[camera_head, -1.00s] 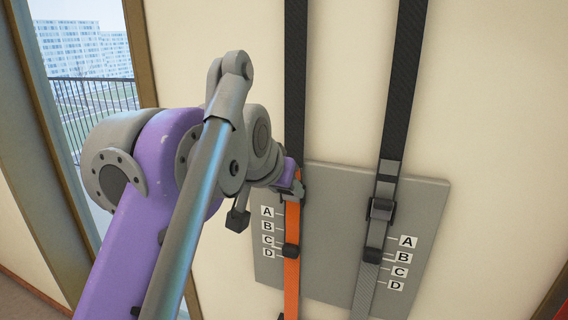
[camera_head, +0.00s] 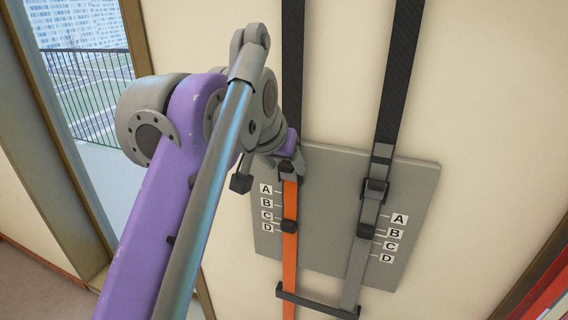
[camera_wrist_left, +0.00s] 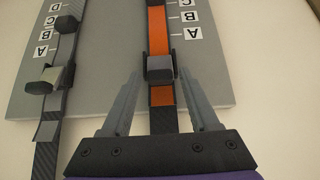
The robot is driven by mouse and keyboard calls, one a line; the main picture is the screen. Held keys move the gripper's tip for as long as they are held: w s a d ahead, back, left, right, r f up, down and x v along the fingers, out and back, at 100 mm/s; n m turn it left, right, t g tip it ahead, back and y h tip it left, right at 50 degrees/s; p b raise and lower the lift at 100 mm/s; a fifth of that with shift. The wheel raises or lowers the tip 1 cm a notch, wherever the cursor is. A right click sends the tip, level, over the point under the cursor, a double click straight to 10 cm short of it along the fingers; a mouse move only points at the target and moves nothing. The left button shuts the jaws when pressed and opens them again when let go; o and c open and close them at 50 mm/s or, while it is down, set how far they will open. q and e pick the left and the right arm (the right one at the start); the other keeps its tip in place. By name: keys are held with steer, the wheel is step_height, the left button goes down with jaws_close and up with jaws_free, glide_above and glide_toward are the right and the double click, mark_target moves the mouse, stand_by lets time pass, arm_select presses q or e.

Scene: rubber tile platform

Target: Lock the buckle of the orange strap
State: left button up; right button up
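The orange strap (camera_head: 290,255) hangs down the left side of a grey board, continuing a black strap from above. Its buckle (camera_head: 287,169) is partly hidden by my left gripper in the head view. The wrist view shows the buckle (camera_wrist_left: 160,68) as a dark metal piece across the strap; whether its lever is locked is unclear. My left gripper (camera_wrist_left: 159,76) is open, with one finger on each side of the strap and the tips close to the buckle. No contact is visible. My right gripper is in neither view.
The grey board (camera_head: 330,235) on the wall carries letter labels A to D. A grey strap (camera_head: 357,265) with its own buckle (camera_head: 375,190) hangs to the right. A dark slider (camera_head: 289,226) crosses the orange strap. A black bar (camera_head: 318,302) joins both straps below.

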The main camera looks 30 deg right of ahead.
arm_select(q)
steer(key=shift+o, duration=0.3)
steer(key=p+v, duration=0.1)
steer(key=v, duration=0.9)
steer(key=shift+a+r+p, duration=0.25)
steer(key=shift+r+p, duration=0.05)
steer(key=shift+p, duration=0.1)
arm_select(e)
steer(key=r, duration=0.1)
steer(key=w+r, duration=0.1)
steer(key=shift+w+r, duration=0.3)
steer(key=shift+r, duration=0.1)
arm_select(q)
steer(key=shift+s, duration=0.1)
